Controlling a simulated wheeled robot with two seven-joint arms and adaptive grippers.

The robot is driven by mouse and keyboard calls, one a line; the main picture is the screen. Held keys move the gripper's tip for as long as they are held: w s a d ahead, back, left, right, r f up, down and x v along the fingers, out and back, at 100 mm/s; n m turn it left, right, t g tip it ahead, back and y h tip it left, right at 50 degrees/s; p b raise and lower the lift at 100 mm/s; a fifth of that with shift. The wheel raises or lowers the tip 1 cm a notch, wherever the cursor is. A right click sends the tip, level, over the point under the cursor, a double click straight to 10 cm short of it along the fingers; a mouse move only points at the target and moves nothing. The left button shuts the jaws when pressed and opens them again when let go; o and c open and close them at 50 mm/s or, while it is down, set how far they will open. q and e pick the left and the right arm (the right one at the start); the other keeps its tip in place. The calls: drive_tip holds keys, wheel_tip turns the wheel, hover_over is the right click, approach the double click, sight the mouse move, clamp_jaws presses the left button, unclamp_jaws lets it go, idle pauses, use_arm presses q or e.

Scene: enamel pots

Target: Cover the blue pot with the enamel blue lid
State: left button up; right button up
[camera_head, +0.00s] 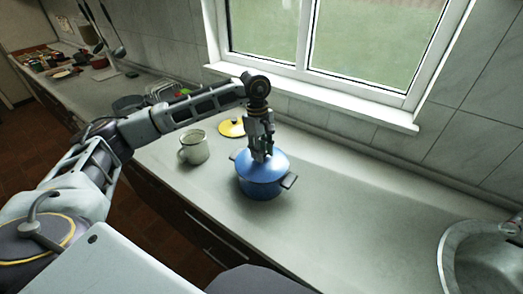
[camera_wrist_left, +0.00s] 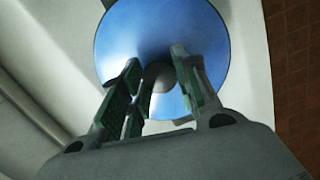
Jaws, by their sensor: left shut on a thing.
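The blue pot (camera_head: 260,188) stands on the counter in the head view, with dark side handles. The blue lid (camera_head: 270,163) is on top of the pot's opening; whether it is fully seated cannot be told. In the left wrist view the lid (camera_wrist_left: 150,35) fills the middle as a round blue disc, hiding the pot. My left gripper (camera_head: 261,156) points down over the lid from above. In the wrist view its fingers (camera_wrist_left: 158,85) are closed around the lid's grey knob, which is partly hidden between them. My right gripper is not in view.
A pale enamel mug (camera_head: 194,148) stands left of the pot. A yellow lid (camera_head: 231,128) lies behind it, close to my left arm. A sink (camera_head: 480,258) is at the far right. The counter (camera_head: 345,215) between pot and sink is clear. A window sill runs along the back.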

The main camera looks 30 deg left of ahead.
use_arm(q)
drive_tip(key=o, duration=1.1)
drive_tip(key=shift+r, duration=0.15)
drive_tip(key=shift+w+a+r, duration=0.1)
drive_tip(key=shift+a+r, duration=0.1)
drive_tip(key=shift+r, duration=1.75)
drive_tip(key=shift+w+a+r, duration=0.1)
drive_tip(key=shift+a+r, duration=0.15)
drive_tip(key=shift+r, duration=1.65)
drive_tip(key=shift+w+a+r, duration=0.1)
drive_tip(key=shift+a+r, duration=0.1)
drive_tip(key=shift+r, duration=1.75)
drive_tip(key=shift+s, duration=0.15)
